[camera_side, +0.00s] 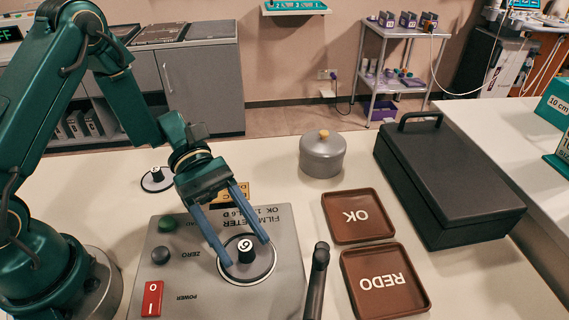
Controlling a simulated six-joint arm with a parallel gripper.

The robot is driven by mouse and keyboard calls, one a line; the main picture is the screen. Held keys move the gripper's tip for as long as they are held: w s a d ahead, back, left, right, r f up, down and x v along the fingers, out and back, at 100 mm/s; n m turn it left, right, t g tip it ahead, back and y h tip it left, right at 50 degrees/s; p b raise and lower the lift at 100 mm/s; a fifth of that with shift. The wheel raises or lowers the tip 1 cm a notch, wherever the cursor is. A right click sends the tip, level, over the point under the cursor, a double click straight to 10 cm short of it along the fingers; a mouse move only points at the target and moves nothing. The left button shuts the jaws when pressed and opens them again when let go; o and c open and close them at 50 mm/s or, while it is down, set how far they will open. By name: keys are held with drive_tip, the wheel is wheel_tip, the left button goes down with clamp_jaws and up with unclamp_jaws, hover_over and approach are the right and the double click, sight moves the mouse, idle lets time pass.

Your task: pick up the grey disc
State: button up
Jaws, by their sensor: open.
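A round grey disc (238,271) with a pale rim and a dark upright knob marked with a white character lies on top of the grey film meter (280,275). My gripper (246,252) is above it and points down, with its two blue-grey fingers apart. In this view the fingertips lie to either side of the knob; I cannot tell whether they touch the disc. A second disc with a dark knob (157,178) lies on the table behind the meter, at the left. It looks darker, with a pale rim.
The meter carries a red power switch (152,299) and a grey zero knob (160,255). A dark upright handle (317,275) stands at its right. Brown OK (335,232) and REDO (365,305) trays, a lidded grey pot (322,160) and a black case (440,190) stand farther right.

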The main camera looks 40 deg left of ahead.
drive_tip(key=shift+s+d+f, duration=0.1)
drive_tip(key=shift+d+f, duration=0.05)
drive_tip(key=shift+d, duration=0.15)
clamp_jaws()
